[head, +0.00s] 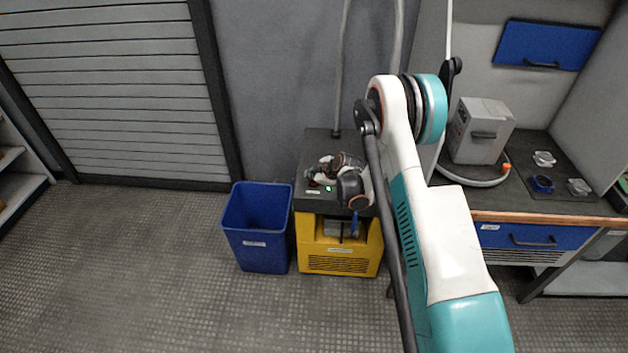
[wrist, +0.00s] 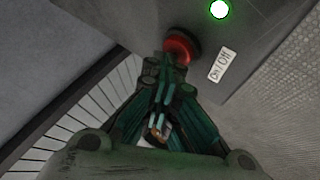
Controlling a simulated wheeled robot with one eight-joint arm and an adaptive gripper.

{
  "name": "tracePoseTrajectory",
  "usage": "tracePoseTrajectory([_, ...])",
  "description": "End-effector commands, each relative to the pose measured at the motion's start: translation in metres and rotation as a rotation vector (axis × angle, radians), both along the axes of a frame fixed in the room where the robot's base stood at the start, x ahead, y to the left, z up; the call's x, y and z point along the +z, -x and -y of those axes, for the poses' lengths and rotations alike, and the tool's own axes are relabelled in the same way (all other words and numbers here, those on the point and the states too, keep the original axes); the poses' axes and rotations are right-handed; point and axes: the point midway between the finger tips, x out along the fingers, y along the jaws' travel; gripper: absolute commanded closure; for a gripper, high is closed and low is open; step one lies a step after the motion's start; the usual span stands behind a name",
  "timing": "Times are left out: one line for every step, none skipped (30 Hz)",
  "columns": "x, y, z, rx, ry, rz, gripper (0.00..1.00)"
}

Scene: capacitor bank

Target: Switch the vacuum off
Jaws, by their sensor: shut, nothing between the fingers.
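The vacuum is a yellow unit (head: 340,262) with a dark top, standing on the floor. Its green lamp (head: 328,188) is lit on the top, and the lamp also shows in the wrist view (wrist: 219,9). In the wrist view a red round button (wrist: 180,48) sits beside a white "On / Off" label (wrist: 222,65). My gripper (wrist: 166,72) is shut and empty, its tips right at the near side of the button, partly covering it. I cannot tell whether they touch. In the head view my gripper (head: 318,178) is over the vacuum's top, largely hidden by my wrist.
A blue bin (head: 262,252) stands close to the left of the vacuum. A grey hose (head: 341,70) rises behind it. To the right is a workbench (head: 560,217) with a grey box (head: 480,130) and small dishes. The floor at the left is clear.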

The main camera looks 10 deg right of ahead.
Motion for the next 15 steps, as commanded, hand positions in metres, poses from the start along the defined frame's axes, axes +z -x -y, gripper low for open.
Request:
tracePoseTrajectory([-0.0001,0.0000,-0.0001,0.000,0.000,0.000,1.00])
tracePoseTrajectory([-0.0001,0.0000,-0.0001,0.000,0.000,0.000,1.00])
tracePoseTrajectory([-0.0001,0.0000,-0.0001,0.000,0.000,0.000,1.00])
tracePoseTrajectory([-0.0002,0.0000,0.0000,0.000,0.000,0.000,1.00])
tracePoseTrajectory([-0.0001,0.0000,-0.0001,0.000,0.000,0.000,1.00])
tracePoseTrajectory([-0.0002,0.0000,0.0000,0.000,0.000,0.000,1.00])
tracePoseTrajectory([-0.0002,0.0000,0.0000,0.000,0.000,0.000,1.00])
tracePoseTrajectory([-0.0002,0.0000,0.0000,0.000,0.000,0.000,1.00])
tracePoseTrajectory([-0.0005,0.0001,-0.0001,0.000,0.000,0.000,1.00])
tracePoseTrajectory([-0.0008,0.0000,0.0000,0.000,0.000,0.000,1.00])
tracePoseTrajectory([-0.0013,0.0000,-0.0001,0.000,0.000,0.000,1.00])
tracePoseTrajectory([-0.0023,0.0000,-0.0001,0.000,0.000,0.000,1.00])
tracePoseTrajectory([-0.0032,0.0001,0.0000,0.000,0.000,0.000,1.00])
tracePoseTrajectory([-0.0043,0.0000,-0.0001,0.000,0.000,0.000,1.00])
tracePoseTrajectory([-0.0057,0.0000,0.0000,0.000,0.000,0.000,1.00])
